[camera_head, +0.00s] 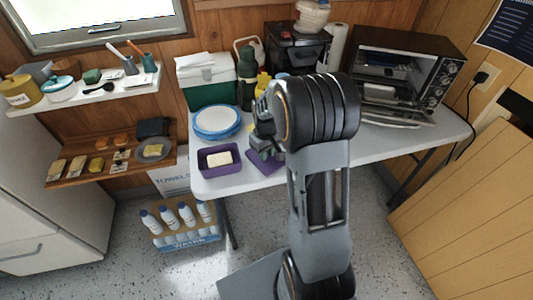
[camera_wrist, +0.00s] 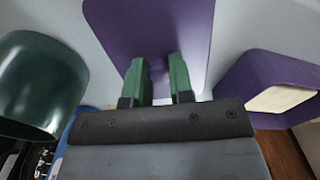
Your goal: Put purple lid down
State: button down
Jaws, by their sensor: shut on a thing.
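The purple lid (camera_wrist: 150,30) is a flat purple panel ahead of my gripper in the wrist view. My gripper (camera_wrist: 157,75) has green fingers, shut on the lid's near part. In the head view the lid (camera_head: 264,163) shows low over the white table, just right of the purple container, and my gripper (camera_head: 268,145) is above it, partly hidden by my arm. I cannot tell whether the lid touches the table. The open purple container (camera_head: 206,170) holds a pale block (camera_head: 219,159); it also shows at the right of the wrist view (camera_wrist: 262,73).
Blue-rimmed plates (camera_head: 216,122) stand behind the container on the white table (camera_head: 240,184). A dark green flask (camera_head: 246,80), a green and white box (camera_head: 207,82) and a coffee maker (camera_head: 294,45) are at the back. An open toaster oven (camera_head: 405,72) is at the right.

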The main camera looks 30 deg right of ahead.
jog(key=shift+f, duration=0.25)
jog(key=shift+f, duration=0.15)
jog(key=c, duration=1)
grip_release()
notch_tip(320, 180, up, 12)
jog(key=p, duration=0.2)
jog(key=s+a+m+t, duration=0.1)
jog(key=s+a, duration=0.3)
jog(key=s, duration=0.4)
jog(key=s+a+r+m+t, duration=0.1)
jog(key=s+a+t, duration=0.1)
jog(key=s+a, duration=0.3)
jog(key=s, duration=0.2)
jog(key=shift+s+r, duration=0.25)
jog(key=shift+s, duration=0.15)
